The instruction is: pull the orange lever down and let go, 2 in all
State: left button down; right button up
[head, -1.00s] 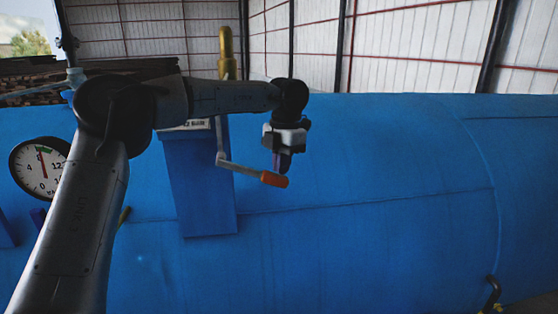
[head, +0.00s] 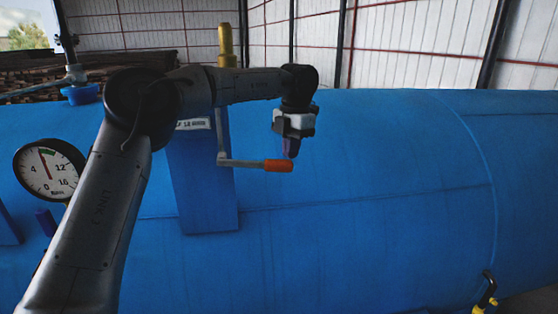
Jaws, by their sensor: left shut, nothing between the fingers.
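The lever is a grey crank with an orange handle (head: 278,166) in the head view. Its rod runs down in front of a blue upright box, then bends right and lies nearly level to the orange end. My left gripper (head: 292,150) points down with its fingers shut and empty. Its fingertips are at the right end of the orange handle; I cannot tell whether they touch it. My right gripper is not in view.
A large blue tank (head: 380,200) fills most of the view. A round gauge (head: 48,168) is at left. A brass valve (head: 227,48) rises behind my left arm. A yellow-and-black fitting (head: 486,295) is at lower right.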

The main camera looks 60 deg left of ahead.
pick_arm(q)
notch_tip(320, 180, up, 12)
jog(key=w, duration=0.1)
jog(key=shift+a+p, duration=0.15)
jog(key=shift+p, duration=0.2)
jog(key=shift+f, duration=0.1)
dwell(1.0)
